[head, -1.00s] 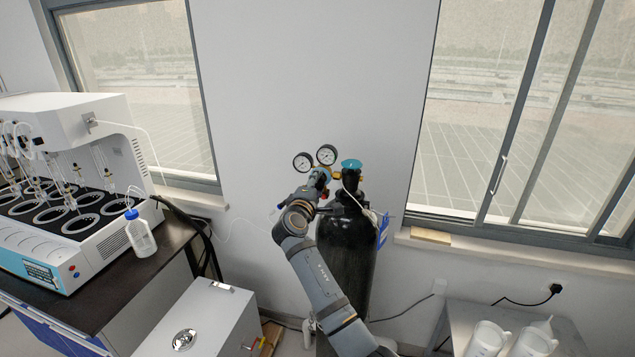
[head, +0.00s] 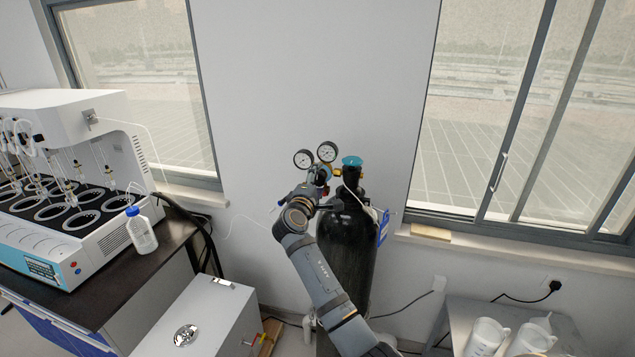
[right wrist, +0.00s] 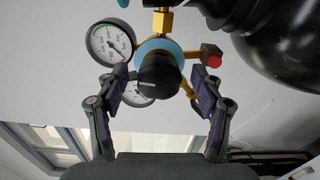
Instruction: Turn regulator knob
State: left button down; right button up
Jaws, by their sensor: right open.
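The regulator has two round gauges (head: 327,152) and sits at the valve of the black gas cylinder (head: 347,250). In the right wrist view, the regulator knob (right wrist: 160,76) is black and round, in front of a pale blue body. My right gripper (right wrist: 158,96) is open, with one finger on each side of the knob. A gap shows between the knob and each finger, so they look apart. In the head view, my right gripper (head: 321,187) is small beside the regulator and partly hides it; the knob cannot be made out there. My left gripper is not in view.
A teal handwheel (head: 351,163) tops the cylinder, close right of the gripper. A red-ended fitting (right wrist: 210,58) sits near the right finger. A multi-position distiller (head: 70,180) and a bottle (head: 141,233) stand on the left bench. A white box (head: 205,325) stands below.

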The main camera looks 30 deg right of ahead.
jog(key=v, duration=0.7)
jog(key=shift+s+a, duration=0.2)
jog(key=shift+s, duration=0.05)
jog(key=shift+w+d, duration=0.1)
jog(key=shift+f, duration=0.1)
